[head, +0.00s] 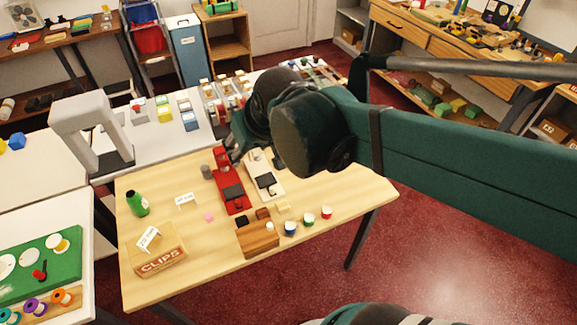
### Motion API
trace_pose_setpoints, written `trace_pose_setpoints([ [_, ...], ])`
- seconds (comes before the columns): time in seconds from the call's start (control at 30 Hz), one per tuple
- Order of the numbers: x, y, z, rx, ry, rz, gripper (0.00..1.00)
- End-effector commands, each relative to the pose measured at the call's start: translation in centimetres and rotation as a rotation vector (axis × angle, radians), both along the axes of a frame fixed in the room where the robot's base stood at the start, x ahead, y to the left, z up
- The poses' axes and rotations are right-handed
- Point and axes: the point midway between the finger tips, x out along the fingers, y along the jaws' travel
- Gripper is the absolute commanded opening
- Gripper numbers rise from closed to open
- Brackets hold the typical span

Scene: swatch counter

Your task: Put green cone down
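I cannot make out a green cone for certain. A green, bottle-like piece (138,204) with a dark top stands tilted in the picture at the left of the light wooden table (330,196). A small white-topped cup or spool with a green side (309,219) stands near the table's front edge, between a blue one (290,228) and a red one (326,213). My dark green arm reaches in from the right over the table's back edge. My gripper is mostly hidden behind the arm's bulky joint, so its fingers and anything in them cannot be made out.
A red press (231,190), a white press (266,180) and a wooden block (257,239) stand mid-table. A tray marked CLIPS (160,264) lies at front left. A grey arch (92,130) stands on the white counter behind. The table's right part is clear.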

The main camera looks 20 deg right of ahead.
Motion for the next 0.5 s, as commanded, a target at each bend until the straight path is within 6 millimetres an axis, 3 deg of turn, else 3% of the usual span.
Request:
trace_pose_setpoints([
  [0.5, -7.5, -5.9, -0.9, -0.021, -0.050, -0.085, 0.46],
])
